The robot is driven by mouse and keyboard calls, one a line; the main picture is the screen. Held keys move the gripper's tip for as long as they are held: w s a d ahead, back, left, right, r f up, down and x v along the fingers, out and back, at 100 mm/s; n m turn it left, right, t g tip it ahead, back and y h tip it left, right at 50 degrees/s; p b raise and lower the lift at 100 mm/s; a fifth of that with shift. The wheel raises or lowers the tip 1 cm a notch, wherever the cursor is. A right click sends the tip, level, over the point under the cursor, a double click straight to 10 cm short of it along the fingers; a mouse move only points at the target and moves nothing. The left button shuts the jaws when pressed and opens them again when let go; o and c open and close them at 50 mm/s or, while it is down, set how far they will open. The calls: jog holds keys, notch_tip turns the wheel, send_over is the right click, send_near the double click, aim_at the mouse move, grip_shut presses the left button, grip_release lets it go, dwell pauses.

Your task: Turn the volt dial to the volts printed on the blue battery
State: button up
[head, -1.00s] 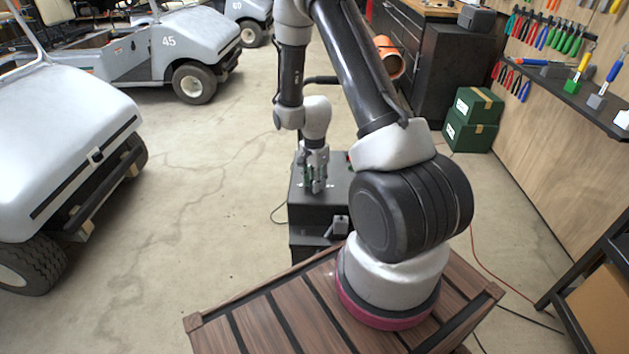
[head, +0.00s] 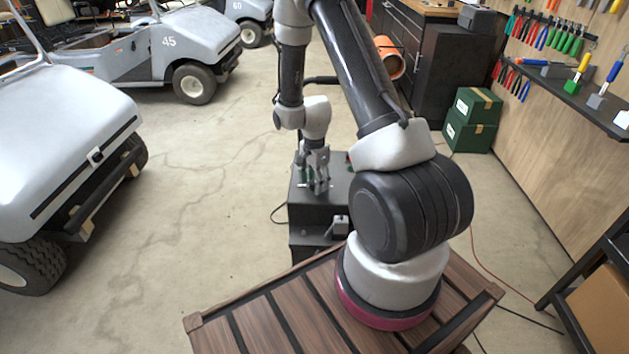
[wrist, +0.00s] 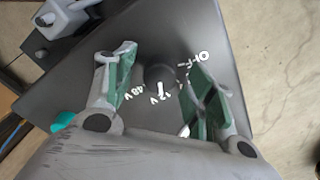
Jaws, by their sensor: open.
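The volt dial (wrist: 160,76) is a dark round knob on the dark top of a box in the wrist view. White print around it reads OFF at the upper right, 12 V below and 48 V at the lower left. A white mark shows at the knob's lower edge, near the 12 V print. My gripper (wrist: 163,88) is open, with a green-padded finger on each side of the dial; contact cannot be told. In the head view my gripper (head: 318,188) is over the black box (head: 309,212) and hides the dial. No blue battery is visible.
A small grey block (head: 341,224) is on the box's near side, and a teal part (wrist: 63,121) shows at its edge. A wooden slatted deck (head: 270,318) lies in front. White carts (head: 60,140) stand left, green boxes (head: 470,120) right. Open concrete floor lies left of the box.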

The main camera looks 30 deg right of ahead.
notch_tip(320, 180, up, 12)
dwell(0.5)
dwell(0.4)
jog(key=s+a+r+n+t, duration=0.2)
jog(key=s+r+n, duration=0.6)
jog(key=s+r, duration=0.4)
jog(key=s+a+r+n+t, duration=0.2)
jog(key=s+a+r+n, duration=0.1)
jog(key=s+r+n, duration=0.5)
jog(key=s+v, duration=0.1)
jog(key=v, duration=0.6)
jog(key=shift+s, duration=0.15)
